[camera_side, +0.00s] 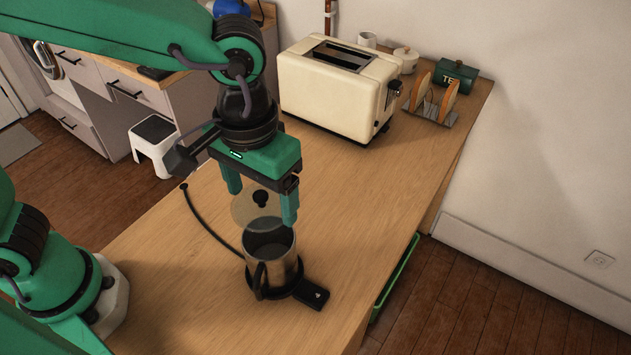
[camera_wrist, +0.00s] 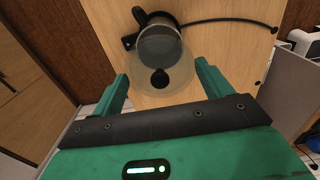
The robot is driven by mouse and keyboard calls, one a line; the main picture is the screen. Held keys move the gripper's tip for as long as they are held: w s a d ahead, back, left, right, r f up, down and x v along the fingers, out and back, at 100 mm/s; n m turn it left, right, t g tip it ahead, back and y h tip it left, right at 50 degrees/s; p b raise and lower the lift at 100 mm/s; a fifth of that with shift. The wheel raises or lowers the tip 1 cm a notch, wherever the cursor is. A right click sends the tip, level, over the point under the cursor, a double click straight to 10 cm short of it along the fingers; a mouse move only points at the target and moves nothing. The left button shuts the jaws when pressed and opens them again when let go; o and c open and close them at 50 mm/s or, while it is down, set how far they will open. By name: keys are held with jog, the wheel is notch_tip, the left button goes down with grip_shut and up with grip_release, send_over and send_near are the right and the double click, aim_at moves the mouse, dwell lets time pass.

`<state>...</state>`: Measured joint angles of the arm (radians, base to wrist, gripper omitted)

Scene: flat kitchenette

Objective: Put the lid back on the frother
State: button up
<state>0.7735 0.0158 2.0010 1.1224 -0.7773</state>
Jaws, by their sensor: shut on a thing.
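The lid (camera_side: 244,211) is a round translucent disc with a black knob. My gripper (camera_side: 262,208) is shut on it, with one green finger at each side of its rim. The frother (camera_side: 281,266) is a metal jug with a black handle, upright on a black base (camera_side: 312,293); its top is open. In the side view the lid shows above and behind the jug's mouth, apart from it. In the wrist view the lid (camera_wrist: 180,80) lies between the fingers of my gripper (camera_wrist: 161,70) and overlaps part of the frother (camera_wrist: 158,33); the exact height gap is hard to tell.
A black cord (camera_side: 205,222) runs from the base across the counter (camera_side: 370,215). A cream toaster (camera_side: 325,100) stands behind, with a toast rack (camera_side: 432,108), a green tea box (camera_side: 455,76) and white pots at the back. The counter right of the frother is clear up to its edge.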

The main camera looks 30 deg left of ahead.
jog(key=shift+f, duration=0.1)
jog(key=shift+f, duration=3.05)
jog(key=shift+f, duration=0.25)
dwell(0.4)
jog(key=o, duration=1)
jog(key=shift+c, duration=0.2)
jog(key=shift+r, duration=0.15)
jog(key=shift+r, duration=3.4)
